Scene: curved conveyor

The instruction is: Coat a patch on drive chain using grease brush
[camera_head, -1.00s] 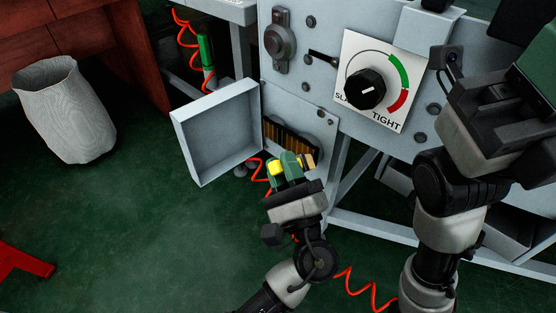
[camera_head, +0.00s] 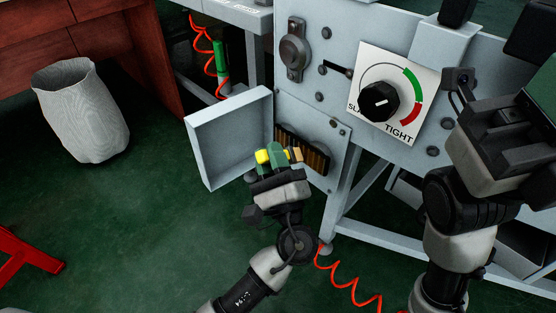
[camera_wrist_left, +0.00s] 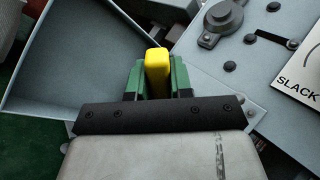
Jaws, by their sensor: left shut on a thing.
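My left gripper (camera_head: 272,157) is shut on the yellow handle of the grease brush (camera_head: 262,157), with green fingers around it. The brush's tan tip (camera_head: 296,155) points right and overlaps the opening in the machine's lower panel; I cannot tell whether it touches. In the left wrist view the yellow handle (camera_wrist_left: 157,72) stands between the fingers, and the tip is hidden. The drive chain (camera_head: 316,158) seems to be the brown, ribbed band in that opening, partly covered by the brush and gripper. My right gripper (camera_head: 535,85) is at the right edge, only partly shown.
An open grey door (camera_head: 198,155) hangs left of the opening; it also fills the left wrist view's upper left (camera_wrist_left: 70,60). A tension dial (camera_head: 380,100) sits above right. A red coiled hose (camera_head: 345,285) runs below. A pale bin (camera_head: 82,112) stands on clear green floor.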

